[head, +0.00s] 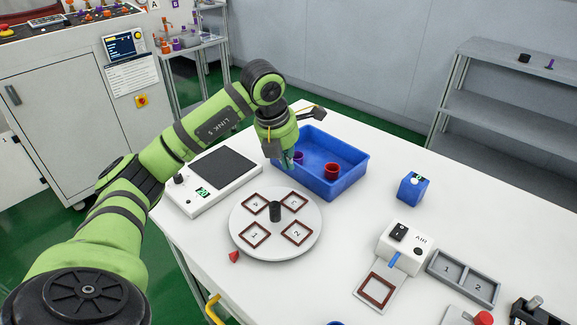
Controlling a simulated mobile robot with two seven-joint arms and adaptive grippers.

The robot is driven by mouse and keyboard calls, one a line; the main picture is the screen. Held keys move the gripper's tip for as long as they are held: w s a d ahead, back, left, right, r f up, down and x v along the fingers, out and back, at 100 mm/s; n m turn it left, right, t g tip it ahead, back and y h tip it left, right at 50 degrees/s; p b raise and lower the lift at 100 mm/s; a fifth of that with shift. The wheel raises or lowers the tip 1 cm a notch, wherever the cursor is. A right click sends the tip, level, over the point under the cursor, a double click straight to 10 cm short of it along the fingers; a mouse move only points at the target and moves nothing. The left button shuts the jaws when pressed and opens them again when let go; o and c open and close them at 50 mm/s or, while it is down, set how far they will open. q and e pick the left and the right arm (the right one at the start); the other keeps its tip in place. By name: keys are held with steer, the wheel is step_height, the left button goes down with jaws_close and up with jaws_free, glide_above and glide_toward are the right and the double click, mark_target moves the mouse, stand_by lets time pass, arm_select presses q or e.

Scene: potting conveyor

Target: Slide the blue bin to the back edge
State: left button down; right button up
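The blue bin (345,187) is an open rectangular tray on the white table, near its far side. A red cup-like part (332,172) stands inside it, and a small purple part (298,157) shows at its left end beside my gripper. My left gripper (289,160) reaches down at the bin's left end, with its fingers at or just over the left wall. The wrist hides that corner of the bin. The fingers are small and dark, so their opening and any contact with the bin are unclear. My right gripper is out of view.
A round turntable (262,248) with numbered square frames stands in front of the bin, and a white scale-like device (237,186) to its left. A blue cube (412,187) and a white AIR unit (402,246) are to the right. The table between bin and cube is clear.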

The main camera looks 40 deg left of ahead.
mark_target(296, 186)
arm_select(q)
steer(key=x, duration=0.6)
steer(key=shift+f+p, duration=0.15)
steer(key=shift+p, duration=0.2)
steer(key=shift+x, duration=0.85)
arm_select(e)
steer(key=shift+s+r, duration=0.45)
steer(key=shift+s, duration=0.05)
arm_select(q)
steer(key=shift+w, duration=0.1)
